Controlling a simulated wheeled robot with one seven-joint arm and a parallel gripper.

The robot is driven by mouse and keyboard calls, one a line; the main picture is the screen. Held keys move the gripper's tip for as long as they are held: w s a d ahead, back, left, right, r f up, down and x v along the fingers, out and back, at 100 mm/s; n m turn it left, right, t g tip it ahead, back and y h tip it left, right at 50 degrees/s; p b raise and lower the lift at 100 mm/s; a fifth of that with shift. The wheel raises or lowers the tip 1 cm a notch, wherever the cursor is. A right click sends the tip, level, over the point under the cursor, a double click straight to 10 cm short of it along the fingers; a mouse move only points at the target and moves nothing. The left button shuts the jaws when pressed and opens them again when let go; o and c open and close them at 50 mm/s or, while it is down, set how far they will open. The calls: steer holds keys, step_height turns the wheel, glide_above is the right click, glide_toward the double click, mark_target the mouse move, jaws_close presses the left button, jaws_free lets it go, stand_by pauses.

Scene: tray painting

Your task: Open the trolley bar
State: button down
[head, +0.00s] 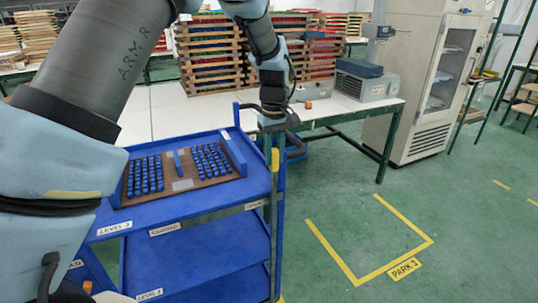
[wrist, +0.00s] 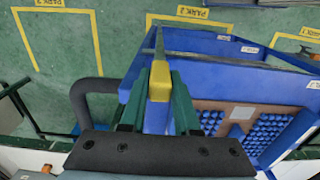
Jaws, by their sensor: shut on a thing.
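The blue trolley (head: 190,215) stands at the left in the head view, and part of it shows at the right in the wrist view (wrist: 225,45). The trolley bar (head: 275,205) is grey with a yellow end (head: 275,158), upright at the trolley's right front corner. The yellow end also shows in the wrist view (wrist: 160,80). My gripper (head: 272,138) is at this end, coming from above. In the wrist view its dark green fingers (wrist: 158,88) are shut on the yellow end, one on each side. "CLOSED" and "OPEN" labels are on the trolley's front edge, the "OPEN" one beside the bar.
A brown tray (head: 180,185) with rows of blue pieces lies on the trolley's top. A white table (head: 345,108) with stacked wooden trays (head: 210,55) stands behind. A white cabinet (head: 420,90) is at right. The green floor by the yellow "PARK 3" marking (head: 405,269) is clear.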

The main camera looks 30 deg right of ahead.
steer(key=shift+d+r, duration=0.1)
steer(key=shift+d, duration=0.2)
steer(key=c, duration=1)
jaws_free()
steer(key=shift+d, duration=0.1)
steer(key=o, duration=0.4)
steer(key=shift+c, duration=0.2)
step_height(320, 180, up, 11)
steer(key=b, duration=0.2)
steer(key=shift+b, duration=0.4)
steer(key=shift+a, duration=0.2)
